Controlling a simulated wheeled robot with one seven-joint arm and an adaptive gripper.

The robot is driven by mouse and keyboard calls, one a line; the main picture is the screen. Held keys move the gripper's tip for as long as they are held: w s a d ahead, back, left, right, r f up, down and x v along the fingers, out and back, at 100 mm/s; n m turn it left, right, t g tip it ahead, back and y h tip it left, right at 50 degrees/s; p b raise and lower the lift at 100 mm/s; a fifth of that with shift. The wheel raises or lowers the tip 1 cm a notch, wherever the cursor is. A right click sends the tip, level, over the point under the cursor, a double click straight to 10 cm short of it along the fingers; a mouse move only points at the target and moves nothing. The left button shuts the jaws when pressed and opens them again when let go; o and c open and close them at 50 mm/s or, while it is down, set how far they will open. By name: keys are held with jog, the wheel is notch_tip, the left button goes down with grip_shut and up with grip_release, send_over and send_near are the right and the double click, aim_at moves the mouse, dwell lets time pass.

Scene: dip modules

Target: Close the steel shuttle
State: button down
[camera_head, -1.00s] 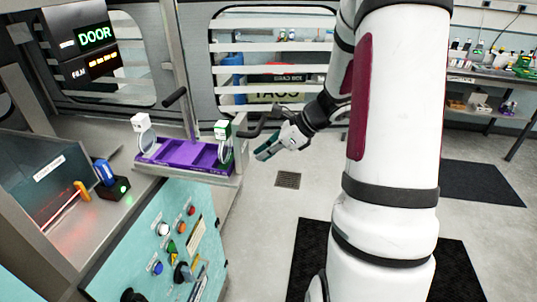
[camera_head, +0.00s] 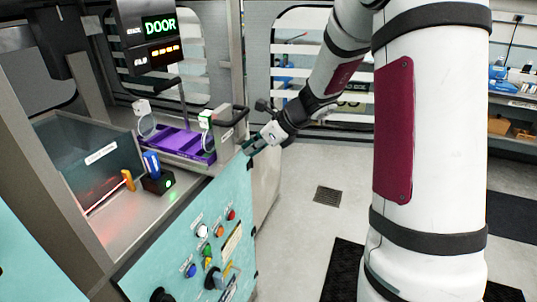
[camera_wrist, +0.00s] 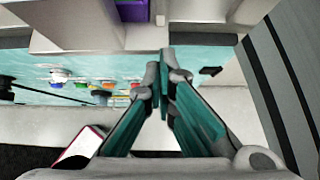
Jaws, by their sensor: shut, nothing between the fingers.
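The steel shuttle (camera_head: 229,149) is a pale metal slide at the machine's right side, with a dark bar handle on its outer end. It carries a purple tray (camera_head: 178,142) and lies mostly within the machine's frame. In the wrist view its pale edge (camera_wrist: 100,36) shows at the top, with a strip of purple tray (camera_wrist: 132,10). My gripper (camera_head: 249,147) is shut and empty at the shuttle's outer end, near the panel's upper corner. Its closed fingertips (camera_wrist: 164,62) point toward that end; whether they touch it I cannot tell.
Two white-topped clips with cable loops stand at the tray's ends. A tinted cover (camera_head: 88,150) and a small black box with a green light (camera_head: 158,182) are left of it. A teal panel (camera_head: 190,255) with several buttons faces the open floor. A DOOR sign (camera_head: 160,26) is lit.

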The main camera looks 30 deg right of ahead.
jog(key=shift+w+a+b, duration=0.25)
jog(key=shift+w+a, duration=0.85)
jog(key=shift+w, duration=0.3)
jog(key=shift+w+a+b, duration=0.2)
jog(key=shift+w+a, duration=0.9)
jog(key=shift+w, duration=0.3)
